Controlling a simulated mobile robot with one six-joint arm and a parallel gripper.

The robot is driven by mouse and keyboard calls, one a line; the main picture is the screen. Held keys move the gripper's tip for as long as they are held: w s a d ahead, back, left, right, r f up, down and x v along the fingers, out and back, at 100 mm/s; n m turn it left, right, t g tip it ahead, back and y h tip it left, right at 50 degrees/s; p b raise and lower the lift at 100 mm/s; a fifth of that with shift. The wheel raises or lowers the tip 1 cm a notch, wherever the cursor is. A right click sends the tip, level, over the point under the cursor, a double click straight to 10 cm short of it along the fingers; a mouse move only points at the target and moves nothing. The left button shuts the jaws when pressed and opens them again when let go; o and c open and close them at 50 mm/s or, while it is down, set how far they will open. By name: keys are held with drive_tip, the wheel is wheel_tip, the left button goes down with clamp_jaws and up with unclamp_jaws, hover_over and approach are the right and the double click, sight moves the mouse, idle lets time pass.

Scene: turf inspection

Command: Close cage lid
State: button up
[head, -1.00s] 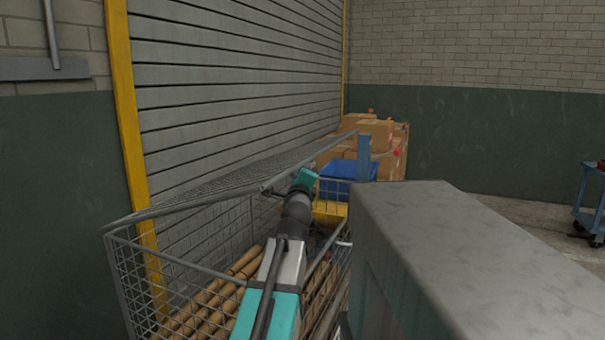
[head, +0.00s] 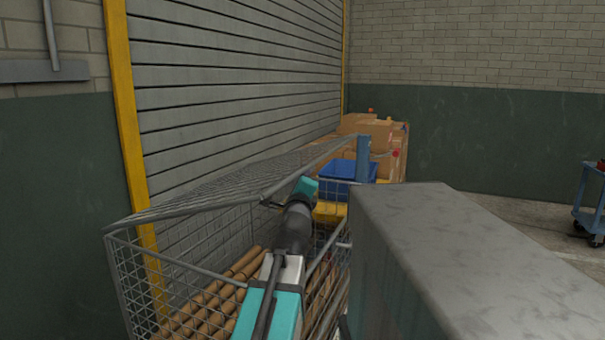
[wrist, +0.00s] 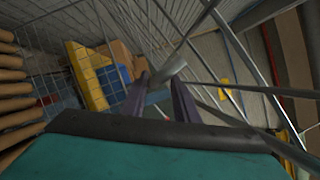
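The grey wire-mesh cage (head: 128,290) stands in front of the roller shutter. Its mesh lid (head: 235,180) is raised and slopes over the cage, with a gap below its near edge. My arm reaches across the cage. My gripper (head: 270,202), partly hidden in the head view, is close to the lid's near edge. In the wrist view my gripper's two dark fingers (wrist: 162,97) stand apart, so it looks open. A short grey bar (wrist: 168,72) crosses at the fingertips. I cannot tell whether they touch it.
Brown rolls (head: 215,305) lie in the cage. A blue crate (head: 345,170) and cardboard boxes (head: 370,128) stand beyond it. A large grey block (head: 450,235) fills the right foreground. A blue cart (head: 590,205) stands far right, with open floor before it.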

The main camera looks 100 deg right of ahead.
drive_tip(key=b+v, duration=0.1)
drive_tip(key=v, duration=0.4)
drive_tip(key=shift+w, duration=0.15)
drive_tip(key=a+b, duration=0.1)
drive_tip(key=b, duration=0.2)
drive_tip(key=shift+w+a+f, duration=0.1)
drive_tip(key=b+v, duration=0.3)
drive_tip(key=b, duration=0.4)
drive_tip(key=shift+a, duration=0.4)
drive_tip(key=shift+w, duration=0.1)
idle(0.5)
